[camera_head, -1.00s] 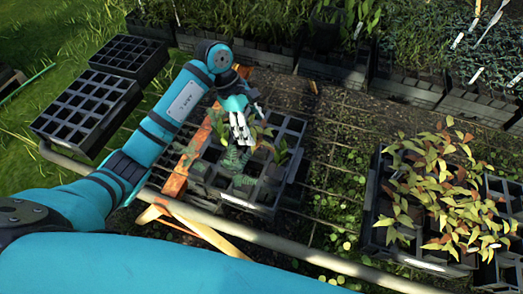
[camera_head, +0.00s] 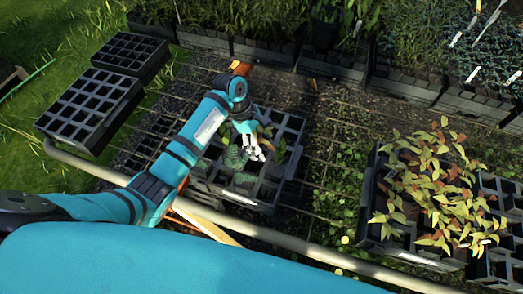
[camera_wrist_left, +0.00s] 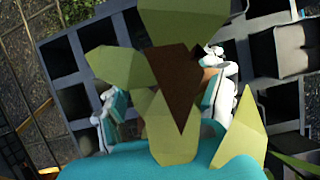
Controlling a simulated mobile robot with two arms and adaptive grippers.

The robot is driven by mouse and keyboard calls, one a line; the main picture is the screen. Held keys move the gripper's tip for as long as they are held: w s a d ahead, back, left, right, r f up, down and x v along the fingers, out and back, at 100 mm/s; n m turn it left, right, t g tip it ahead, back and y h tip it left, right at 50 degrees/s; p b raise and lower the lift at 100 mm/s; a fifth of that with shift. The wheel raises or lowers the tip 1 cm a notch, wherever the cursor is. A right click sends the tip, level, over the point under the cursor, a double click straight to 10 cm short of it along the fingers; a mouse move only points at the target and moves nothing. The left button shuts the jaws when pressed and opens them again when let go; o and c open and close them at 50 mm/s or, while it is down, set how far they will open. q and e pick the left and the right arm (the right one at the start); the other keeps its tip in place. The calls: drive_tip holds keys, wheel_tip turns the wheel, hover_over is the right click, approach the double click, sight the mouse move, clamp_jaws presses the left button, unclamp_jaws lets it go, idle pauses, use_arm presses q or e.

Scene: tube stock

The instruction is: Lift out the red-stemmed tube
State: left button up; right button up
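My left gripper (camera_head: 254,149) is over this tray among the plants. In the left wrist view its two fingers (camera_wrist_left: 163,98) stand apart, with large green and brown leaves (camera_wrist_left: 170,75) between them and close to the camera. The leaves hide what lies below, and I cannot make out a red stem or a tube. My right gripper is not in view.
A tray of yellow-red plants (camera_head: 440,195) stands to the right. Empty black trays (camera_head: 90,105) lie at left by the grass. Planted crates (camera_head: 335,68) line the back. A pale rail (camera_head: 290,243) runs along the front.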

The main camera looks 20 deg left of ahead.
use_arm(q)
clamp_jaws()
drive_tip(key=shift+r, duration=0.15)
idle(0.4)
